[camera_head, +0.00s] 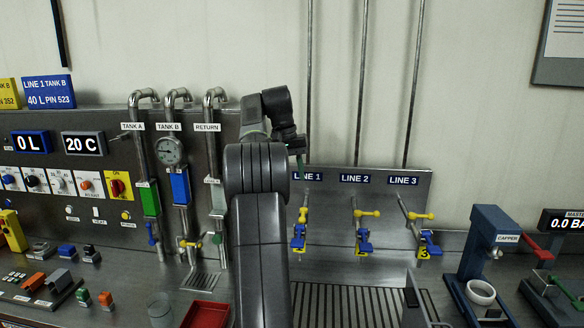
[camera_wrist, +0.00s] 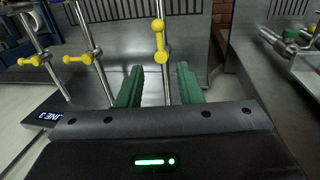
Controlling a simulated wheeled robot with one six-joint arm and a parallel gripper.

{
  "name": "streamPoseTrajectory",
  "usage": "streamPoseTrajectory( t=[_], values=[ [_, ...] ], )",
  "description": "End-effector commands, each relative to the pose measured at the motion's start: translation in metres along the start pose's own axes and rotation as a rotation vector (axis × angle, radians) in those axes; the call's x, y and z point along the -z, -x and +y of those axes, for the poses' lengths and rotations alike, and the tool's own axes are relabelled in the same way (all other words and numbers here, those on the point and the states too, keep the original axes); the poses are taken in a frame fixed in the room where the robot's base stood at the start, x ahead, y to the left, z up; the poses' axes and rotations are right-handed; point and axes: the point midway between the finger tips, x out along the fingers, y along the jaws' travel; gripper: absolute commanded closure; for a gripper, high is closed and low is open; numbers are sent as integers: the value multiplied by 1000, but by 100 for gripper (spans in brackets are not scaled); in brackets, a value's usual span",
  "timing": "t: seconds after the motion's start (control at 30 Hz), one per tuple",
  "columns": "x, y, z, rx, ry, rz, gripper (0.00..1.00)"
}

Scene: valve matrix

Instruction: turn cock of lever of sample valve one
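The yellow lever of sample valve one (camera_head: 303,214) is on the LINE 1 pipe, left of the two other line valves. In the wrist view this lever (camera_wrist: 160,40) stands upright in the picture, just beyond my fingertips. My gripper (camera_wrist: 160,80) is open, its green fingers apart on either side of the LINE 1 pipe and not touching the lever. In the head view my gripper (camera_head: 299,160) is mostly hidden behind my arm, above the lever at the LINE 1 sign.
The LINE 2 lever (camera_head: 367,213) and LINE 3 lever (camera_head: 421,216) lie crosswise to the right. A slotted drain (camera_head: 350,305) is below. A blue capper (camera_head: 490,250) stands at the right, and a red tray (camera_head: 206,314) at the front left.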

Motion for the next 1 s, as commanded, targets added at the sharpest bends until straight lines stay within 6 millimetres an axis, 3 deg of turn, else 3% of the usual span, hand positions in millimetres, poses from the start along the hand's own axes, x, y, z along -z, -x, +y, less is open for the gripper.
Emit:
streamPoseTrajectory(
  t=[0.2,0.63,0.77,1.0],
  values=[
    [0,17,0,0,0,1,67],
    [0,17,0,0,0,-1,67],
    [0,8,0,-1,0,-3,67],
    [-1,-27,1,-2,0,-5,67]
  ],
)
